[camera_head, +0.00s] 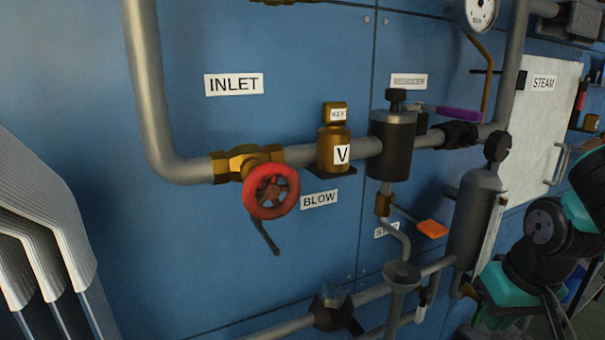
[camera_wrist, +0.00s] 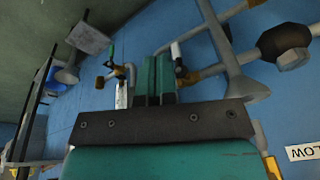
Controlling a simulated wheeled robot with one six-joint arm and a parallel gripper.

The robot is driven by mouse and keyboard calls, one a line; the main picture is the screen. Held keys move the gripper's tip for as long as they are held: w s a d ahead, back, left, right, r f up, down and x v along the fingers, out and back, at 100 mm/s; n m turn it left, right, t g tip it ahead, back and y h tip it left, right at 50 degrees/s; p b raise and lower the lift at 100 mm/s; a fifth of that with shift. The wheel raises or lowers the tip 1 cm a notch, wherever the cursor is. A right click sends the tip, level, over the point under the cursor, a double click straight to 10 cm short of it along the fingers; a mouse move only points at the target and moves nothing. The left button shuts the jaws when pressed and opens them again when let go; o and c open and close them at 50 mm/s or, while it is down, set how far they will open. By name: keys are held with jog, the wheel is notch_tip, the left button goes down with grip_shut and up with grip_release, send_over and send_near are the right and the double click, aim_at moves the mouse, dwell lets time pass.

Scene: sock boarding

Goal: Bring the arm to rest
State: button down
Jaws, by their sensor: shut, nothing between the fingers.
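My gripper (camera_wrist: 157,72) shows in the wrist view as two teal fingers close together, shut and empty. Behind them are grey pipes and the blue wall. In the head view my arm (camera_head: 545,225) shows at the right edge as black joints with teal parts, in front of the panel's right side. The fingers cannot be made out there.
The blue panel (camera_head: 60,60) carries grey pipes, a red handwheel (camera_head: 271,192), a brass valve (camera_head: 334,150) and a dark cylinder (camera_head: 391,145). A grey cylinder (camera_head: 474,220) stands just left of my arm. A white STEAM door (camera_head: 535,125) is behind it. Grey curved forms (camera_head: 40,210) stand at left.

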jog(key=s+a+r+n+g+y, duration=0.1)
jog(key=s+a+r+n+y, duration=0.1)
jog(key=s+a+r+n, duration=0.4)
jog(key=s+a+r+n+g+y, duration=0.1)
jog(key=s+a+r, duration=0.3)
jog(key=s+a, duration=0.35)
notch_tip(320, 180, up, 24)
jog(key=p, duration=2.5)
jog(key=shift+w+a+f, duration=0.15)
jog(key=shift+w+a, duration=0.15)
jog(key=shift+w, duration=0.05)
